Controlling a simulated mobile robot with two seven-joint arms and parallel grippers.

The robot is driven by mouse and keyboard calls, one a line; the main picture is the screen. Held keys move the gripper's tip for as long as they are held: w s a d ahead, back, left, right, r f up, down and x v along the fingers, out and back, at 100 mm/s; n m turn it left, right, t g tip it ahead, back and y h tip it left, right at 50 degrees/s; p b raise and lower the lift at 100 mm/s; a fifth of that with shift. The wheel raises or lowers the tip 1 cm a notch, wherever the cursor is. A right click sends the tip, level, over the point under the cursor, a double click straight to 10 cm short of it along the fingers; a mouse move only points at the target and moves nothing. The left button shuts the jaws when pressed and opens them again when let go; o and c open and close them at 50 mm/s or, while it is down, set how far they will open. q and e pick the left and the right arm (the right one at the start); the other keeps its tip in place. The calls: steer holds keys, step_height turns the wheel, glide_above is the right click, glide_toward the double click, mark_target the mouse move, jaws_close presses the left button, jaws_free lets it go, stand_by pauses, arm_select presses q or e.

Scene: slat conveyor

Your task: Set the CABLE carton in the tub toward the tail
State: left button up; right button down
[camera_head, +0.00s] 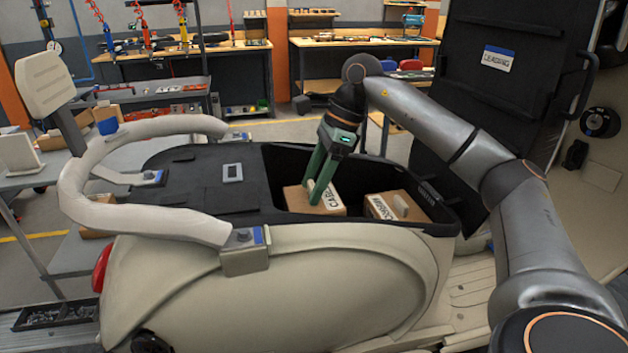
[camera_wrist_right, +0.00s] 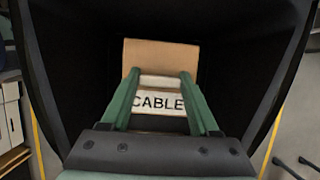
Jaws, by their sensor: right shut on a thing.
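The CABLE carton (camera_head: 299,199) is a brown box with a white label, inside the open black tub (camera_head: 281,172) of the cream scooter-like body. It is at the tub's left part, on the side of the red tail lamp (camera_head: 103,265). My right gripper (camera_head: 317,193) reaches down into the tub and is shut on the carton. In the right wrist view the CABLE carton (camera_wrist_right: 160,55) shows its label, with a pale bar between the fingers (camera_wrist_right: 161,82). Whether its base touches the tub floor is hidden. My left gripper is not in view.
A second labelled carton (camera_head: 398,207) stands in the tub to the right, with a small gap between. A black cover (camera_head: 190,190) borders the tub on the left, with a padded white rail (camera_head: 150,220) around it. A black panel marked LEADING (camera_head: 497,60) rises at right.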

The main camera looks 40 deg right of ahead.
steer(key=shift+f, duration=0.1)
steer(key=shift+c, duration=0.2)
jaws_free()
steer(key=p+v, duration=0.2)
steer(key=v, duration=1)
steer(key=shift+r+p, duration=0.25)
steer(key=shift+p, duration=0.05)
steer(key=shift+s+d, duration=0.1)
